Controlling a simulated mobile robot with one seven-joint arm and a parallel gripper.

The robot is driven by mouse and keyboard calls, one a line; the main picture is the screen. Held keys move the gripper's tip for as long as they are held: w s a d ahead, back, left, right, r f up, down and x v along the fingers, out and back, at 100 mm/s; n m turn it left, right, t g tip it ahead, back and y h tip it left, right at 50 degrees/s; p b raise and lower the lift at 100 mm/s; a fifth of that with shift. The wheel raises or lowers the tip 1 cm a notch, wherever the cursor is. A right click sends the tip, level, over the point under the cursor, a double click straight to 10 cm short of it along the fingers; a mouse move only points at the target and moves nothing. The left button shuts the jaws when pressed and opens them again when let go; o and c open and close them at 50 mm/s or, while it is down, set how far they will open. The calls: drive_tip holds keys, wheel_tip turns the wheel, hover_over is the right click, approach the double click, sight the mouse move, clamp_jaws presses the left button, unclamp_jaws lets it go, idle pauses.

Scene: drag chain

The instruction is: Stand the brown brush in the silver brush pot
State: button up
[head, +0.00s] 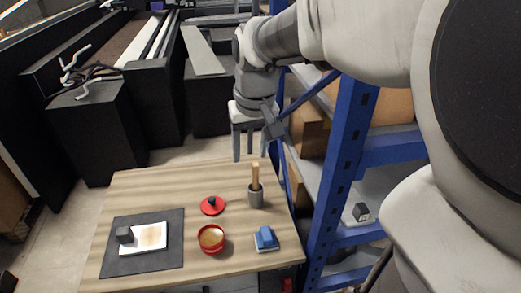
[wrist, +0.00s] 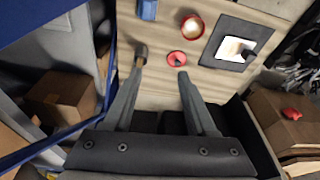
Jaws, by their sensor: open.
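The brown brush (head: 255,174) stands nearly upright in the silver brush pot (head: 256,197), which looks grey, at the right side of the table. Its lower end is hidden inside the pot. My gripper (head: 250,158) is open and empty, above and behind the pot, with the brush's top just below it in the picture. In the wrist view my open gripper (wrist: 160,72) has nothing between its fingertips. The pot and brush show small and dark by the left fingertip (wrist: 141,50), partly overlapped, and I cannot tell them apart there.
A red bowl (head: 211,239), a red lid with a black knob (head: 212,206) and a blue block (head: 266,237) on a pale base are near the pot. A dark mat (head: 112,262) with white paper lies at left. A blue shelf post (head: 341,165) rises right of the table.

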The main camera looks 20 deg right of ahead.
drive_tip(key=s+a+n+t, duration=0.1)
drive_tip(key=s+a+t, duration=0.2)
drive_tip(key=s, duration=1)
drive_tip(key=shift+s+a+r, duration=0.3)
drive_tip(key=shift+s+r, duration=0.05)
drive_tip(key=shift+s, duration=0.05)
